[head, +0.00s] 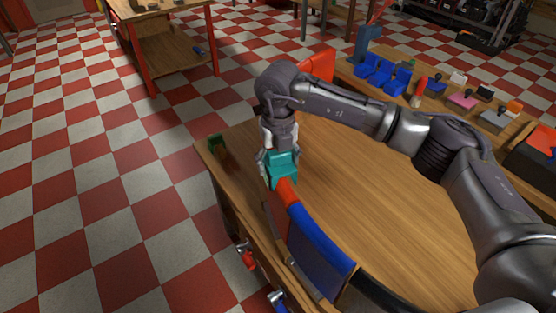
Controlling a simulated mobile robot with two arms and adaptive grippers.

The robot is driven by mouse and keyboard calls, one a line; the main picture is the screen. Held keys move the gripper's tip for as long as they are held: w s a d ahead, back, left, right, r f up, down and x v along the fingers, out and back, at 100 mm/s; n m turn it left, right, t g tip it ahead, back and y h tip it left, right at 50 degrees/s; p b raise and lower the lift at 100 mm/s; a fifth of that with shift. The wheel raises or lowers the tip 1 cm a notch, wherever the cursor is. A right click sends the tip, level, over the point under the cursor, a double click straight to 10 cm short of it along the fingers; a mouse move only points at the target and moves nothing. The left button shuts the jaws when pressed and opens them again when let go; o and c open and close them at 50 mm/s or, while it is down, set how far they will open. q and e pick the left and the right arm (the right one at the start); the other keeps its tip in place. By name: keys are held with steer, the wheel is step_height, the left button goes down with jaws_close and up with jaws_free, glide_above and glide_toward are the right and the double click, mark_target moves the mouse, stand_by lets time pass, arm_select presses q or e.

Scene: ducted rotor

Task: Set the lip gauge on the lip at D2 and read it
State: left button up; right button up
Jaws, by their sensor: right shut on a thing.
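A teal block-shaped thing, which looks like the lip gauge (284,171), is held in my right gripper (270,166). The gripper is shut on it and points down. The gauge is at the far end of a curved duct lip with a red section (287,193) and a blue section (318,243). It appears to touch or sit just above the red section; I cannot tell which. No reading and no D2 mark can be made out. My left gripper is not in view.
The wooden table top (370,200) is bare to the right of the lip. Blue bins (380,74) and several small coloured items stand along the back right. A small green item (216,143) is at the left corner. Clamps (248,257) hang at the front edge.

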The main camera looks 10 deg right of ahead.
steer(key=shift+f, duration=0.4)
steer(key=shift+f+b, duration=0.25)
steer(key=shift+b, duration=0.2)
steer(key=o, duration=1.3)
step_height(320, 180, up, 12)
steer(key=shift+r, duration=0.1)
